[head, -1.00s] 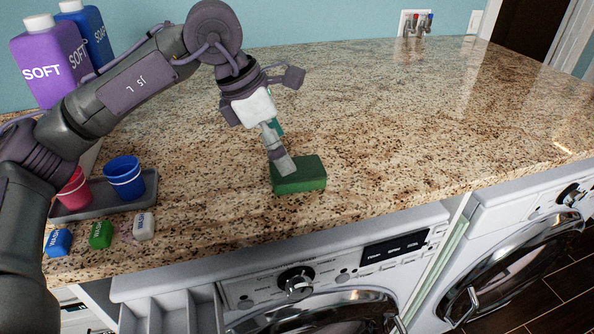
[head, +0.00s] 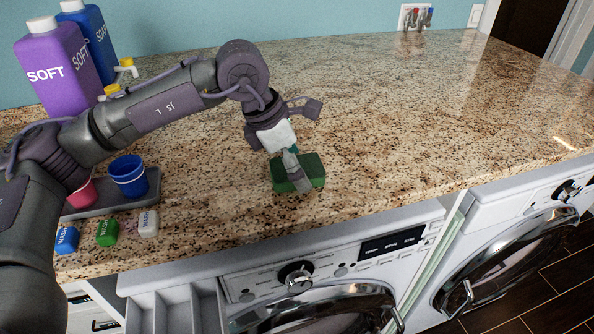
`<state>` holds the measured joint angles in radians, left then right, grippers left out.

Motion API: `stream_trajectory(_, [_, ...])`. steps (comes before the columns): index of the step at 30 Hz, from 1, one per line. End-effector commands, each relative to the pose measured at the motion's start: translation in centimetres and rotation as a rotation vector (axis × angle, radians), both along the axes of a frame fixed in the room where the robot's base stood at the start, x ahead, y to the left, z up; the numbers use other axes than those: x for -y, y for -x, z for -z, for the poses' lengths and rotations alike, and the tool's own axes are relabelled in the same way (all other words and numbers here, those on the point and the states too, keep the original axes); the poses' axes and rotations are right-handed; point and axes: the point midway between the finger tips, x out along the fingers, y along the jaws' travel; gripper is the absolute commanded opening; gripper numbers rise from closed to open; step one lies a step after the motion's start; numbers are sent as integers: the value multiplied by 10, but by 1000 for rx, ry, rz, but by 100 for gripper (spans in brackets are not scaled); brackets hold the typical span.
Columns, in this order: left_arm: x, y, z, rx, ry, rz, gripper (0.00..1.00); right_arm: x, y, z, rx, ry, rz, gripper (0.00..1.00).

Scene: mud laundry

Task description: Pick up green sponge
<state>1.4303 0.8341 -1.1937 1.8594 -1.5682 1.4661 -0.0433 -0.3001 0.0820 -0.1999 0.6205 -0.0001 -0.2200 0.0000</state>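The green sponge (head: 313,168) lies on the granite counter, near its front edge above the washing machine. My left gripper (head: 298,181) comes down from above, with its fingers over the middle of the sponge and hiding part of it. One finger shows in front of the sponge's top; whether the fingers are apart or closed on it is hidden from this angle. The sponge rests on the counter. My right gripper is not in view.
A grey tray (head: 98,207) with a red cup (head: 82,194) and a blue cup (head: 128,176) stands at left. Several small wash pods (head: 107,233) lie before it. Purple (head: 62,75) and blue bottles stand behind. The counter's right side (head: 450,110) is clear.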

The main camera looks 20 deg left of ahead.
Motion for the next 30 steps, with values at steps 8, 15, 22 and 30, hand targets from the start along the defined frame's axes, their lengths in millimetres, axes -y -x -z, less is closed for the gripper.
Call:
stream_trajectory(8, [0, 0, 3, 0, 0, 0, 97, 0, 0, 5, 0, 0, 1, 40])
stream_trajectory(15, [0, 0, 5, -1, 0, 0, 97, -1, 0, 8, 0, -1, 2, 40])
stream_trajectory(22, [0, 0, 4, -1, 0, 0, 97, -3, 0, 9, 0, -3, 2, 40])
stream_trajectory(30, [0, 0, 4, -1, 0, 0, 67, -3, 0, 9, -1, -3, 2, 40])
